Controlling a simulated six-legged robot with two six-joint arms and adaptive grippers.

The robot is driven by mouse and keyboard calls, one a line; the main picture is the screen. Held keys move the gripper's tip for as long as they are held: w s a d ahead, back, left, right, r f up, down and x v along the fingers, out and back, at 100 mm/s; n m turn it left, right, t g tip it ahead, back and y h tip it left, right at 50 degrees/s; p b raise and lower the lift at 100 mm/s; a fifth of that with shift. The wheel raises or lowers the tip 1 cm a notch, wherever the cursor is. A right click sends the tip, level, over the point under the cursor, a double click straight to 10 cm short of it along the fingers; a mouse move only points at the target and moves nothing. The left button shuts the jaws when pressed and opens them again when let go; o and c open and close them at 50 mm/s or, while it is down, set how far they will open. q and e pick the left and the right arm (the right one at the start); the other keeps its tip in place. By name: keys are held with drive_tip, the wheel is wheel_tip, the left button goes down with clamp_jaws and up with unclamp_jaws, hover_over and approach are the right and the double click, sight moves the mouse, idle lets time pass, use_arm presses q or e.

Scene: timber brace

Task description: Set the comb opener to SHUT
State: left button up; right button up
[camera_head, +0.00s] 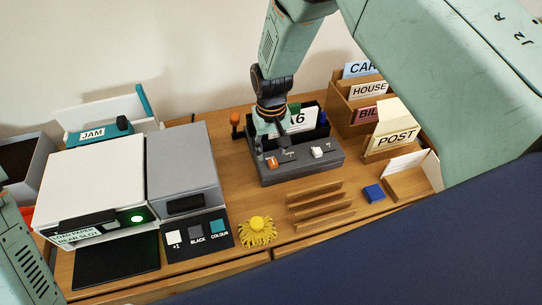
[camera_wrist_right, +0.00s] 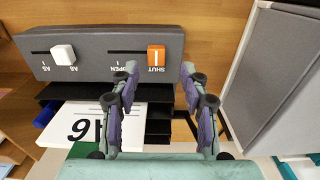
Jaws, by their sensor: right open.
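The comb opener is a dark grey machine (camera_head: 300,170) at the back middle of the desk, with a black rack behind it holding a card marked A6 (camera_head: 300,120). Its orange slider knob (camera_head: 272,161) also shows in the right wrist view (camera_wrist_right: 156,54), upside down, lined up with the SHUT label; the OPEN label is beside it. A white knob (camera_wrist_right: 63,53) sits on a second slot. My right gripper (camera_head: 272,145) is open and empty above the machine. In the wrist view its fingertips (camera_wrist_right: 159,70) straddle the line to the orange knob, apparently without touching it. My left gripper is out of view.
A white-and-grey printer (camera_head: 95,175) stands left, with a green light. Wooden file boxes (camera_head: 345,118) and a POST box (camera_head: 395,138) stand right. A slotted wooden rack (camera_head: 318,208), a blue block (camera_head: 373,193) and a yellow tasselled thing (camera_head: 257,230) lie in front.

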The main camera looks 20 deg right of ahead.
sight(272, 162)
wheel_tip(272, 162, up, 8)
drive_tip(key=shift+f, duration=0.15)
drive_tip(key=shift+s+d, duration=0.1)
drive_tip(key=shift+d, duration=0.1)
drive_tip(key=shift+a, duration=0.1)
idle(0.3)
